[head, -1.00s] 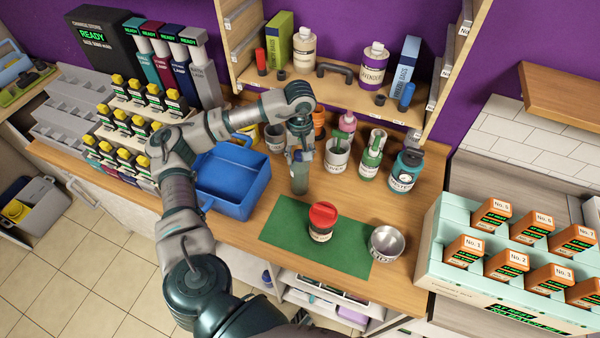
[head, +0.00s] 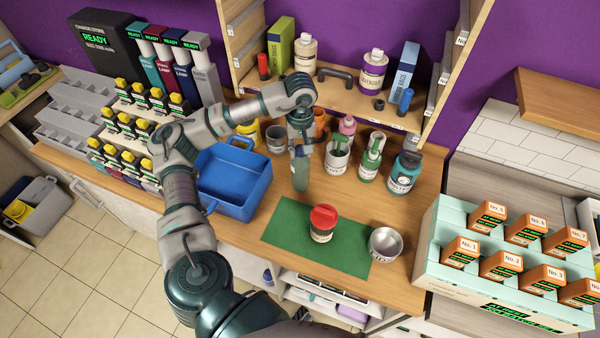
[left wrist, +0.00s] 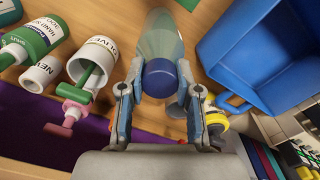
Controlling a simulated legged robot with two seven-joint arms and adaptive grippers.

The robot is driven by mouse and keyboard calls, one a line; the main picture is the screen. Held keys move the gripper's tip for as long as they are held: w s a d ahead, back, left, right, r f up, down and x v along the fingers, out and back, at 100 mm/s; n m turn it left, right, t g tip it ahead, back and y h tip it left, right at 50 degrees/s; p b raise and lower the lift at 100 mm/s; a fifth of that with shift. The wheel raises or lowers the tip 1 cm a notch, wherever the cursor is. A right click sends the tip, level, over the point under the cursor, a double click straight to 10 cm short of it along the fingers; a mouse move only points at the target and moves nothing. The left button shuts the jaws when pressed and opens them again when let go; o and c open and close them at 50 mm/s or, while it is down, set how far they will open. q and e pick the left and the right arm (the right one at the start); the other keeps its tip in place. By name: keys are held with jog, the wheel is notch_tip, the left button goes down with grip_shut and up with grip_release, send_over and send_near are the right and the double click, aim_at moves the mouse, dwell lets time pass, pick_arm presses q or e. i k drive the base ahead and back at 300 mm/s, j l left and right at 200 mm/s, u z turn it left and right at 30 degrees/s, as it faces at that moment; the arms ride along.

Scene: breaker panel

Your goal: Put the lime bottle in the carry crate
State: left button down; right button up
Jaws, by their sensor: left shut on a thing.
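The lime bottle (head: 301,175) is a pale green, see-through bottle, and no label shows on it. My left gripper (head: 300,147) is shut on its top end from above. In the left wrist view the fingers (left wrist: 159,92) close on both sides of the bottle's dark blue cap (left wrist: 160,78), and the body (left wrist: 162,38) points away from the palm. I cannot tell whether its base touches the table. The carry crate (head: 228,198) is blue and open-topped, just left of the bottle; its wall also shows in the left wrist view (left wrist: 240,62). My right gripper is not in view.
An OLIVE container (head: 337,158), a green pump bottle (head: 370,160) and a teal bottle (head: 403,172) stand right of the held bottle. A red-lidded jar (head: 322,222) stands on a green mat (head: 285,232), with a metal bowl (head: 385,244) beside it. A shelf (head: 330,98) rises behind.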

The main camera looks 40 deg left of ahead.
aim_at(211, 178)
jog(key=k, duration=1)
